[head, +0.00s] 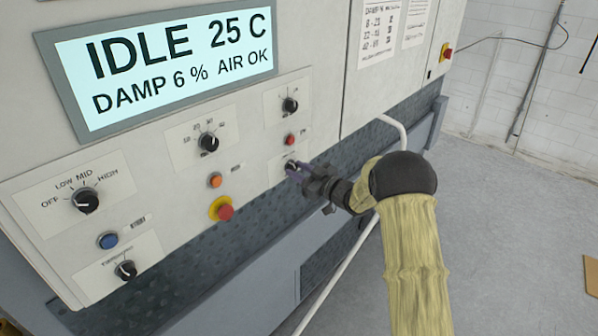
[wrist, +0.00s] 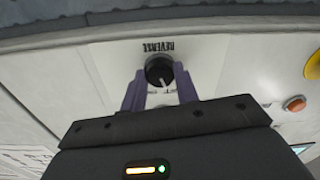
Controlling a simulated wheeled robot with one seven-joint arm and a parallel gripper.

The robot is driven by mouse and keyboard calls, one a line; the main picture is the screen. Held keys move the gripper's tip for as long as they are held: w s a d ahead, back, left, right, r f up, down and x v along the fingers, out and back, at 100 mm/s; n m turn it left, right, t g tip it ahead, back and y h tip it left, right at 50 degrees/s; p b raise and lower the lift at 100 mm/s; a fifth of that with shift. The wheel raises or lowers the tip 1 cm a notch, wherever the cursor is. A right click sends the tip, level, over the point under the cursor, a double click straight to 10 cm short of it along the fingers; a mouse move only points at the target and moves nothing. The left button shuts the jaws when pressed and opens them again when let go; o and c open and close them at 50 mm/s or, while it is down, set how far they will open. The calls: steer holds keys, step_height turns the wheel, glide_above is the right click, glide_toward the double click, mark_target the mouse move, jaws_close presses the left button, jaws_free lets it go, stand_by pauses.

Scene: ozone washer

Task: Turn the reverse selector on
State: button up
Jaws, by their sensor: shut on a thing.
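The reverse selector (wrist: 159,71) is a small black knob with a pale pointer line, on a white plate labelled REVERSE in the wrist view. In the head view the selector (head: 291,166) sits at the lower right of the panel, partly covered by the gripper. My gripper (wrist: 160,88) has purple fingers, one on each side of the knob, and is shut on it. In the head view my gripper (head: 297,170) reaches the panel from the right. The knob's pointer leans slightly off the vertical in the wrist view. The plate's other markings are too small to read.
Near the gripper are a red button (head: 290,139), a black dial (head: 290,105), an orange button (head: 215,180) and a red emergency stop (head: 223,210) on yellow. A display (head: 165,62) reads IDLE. A white rail (head: 345,262) runs below the arm. Open floor lies to the right.

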steer(key=m, duration=0.3)
steer(key=shift+b, duration=0.3)
steer(key=shift+m, duration=2.4)
steer(key=o, duration=1)
